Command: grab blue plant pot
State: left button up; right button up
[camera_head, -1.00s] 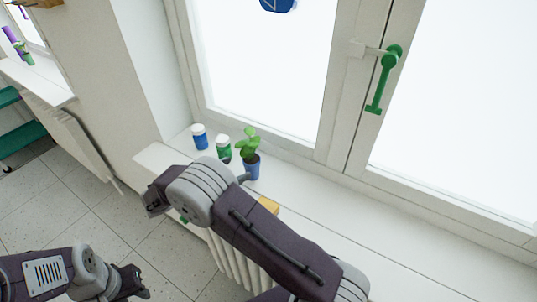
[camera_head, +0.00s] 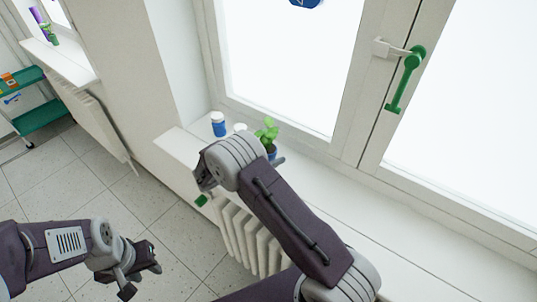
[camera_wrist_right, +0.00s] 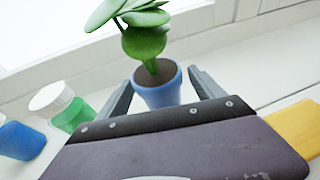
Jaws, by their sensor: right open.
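The blue plant pot (camera_wrist_right: 160,92) holds dark soil and a green leafy plant and stands upright on the white windowsill. In the right wrist view it sits between the two spread fingers of my right gripper (camera_wrist_right: 163,92), which look apart from it. In the head view, my right wrist hides most of the pot (camera_head: 271,151), and its plant (camera_head: 267,131) shows above. My right gripper is mostly hidden there, with one fingertip showing beside the pot. My left gripper (camera_head: 141,276) hangs low at the left over the floor, empty, its fingers apart.
A blue jar (camera_head: 218,124) with a white lid stands left of the pot. A green jar (camera_wrist_right: 72,112) is between them. A yellow object (camera_wrist_right: 298,128) lies to the right. The window stands behind the sill (camera_head: 400,240); a radiator (camera_head: 245,238) is below.

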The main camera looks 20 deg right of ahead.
aim_at(268, 145)
jog(key=shift+a, duration=0.1)
grip_shut()
jog(key=shift+r+b, duration=0.3)
jog(key=shift+r, duration=1.75)
jog(key=s+d+r+b, duration=0.1)
jog(key=s+d+r, duration=0.5)
jog(key=s, duration=0.4)
jog(key=shift+r, duration=0.5)
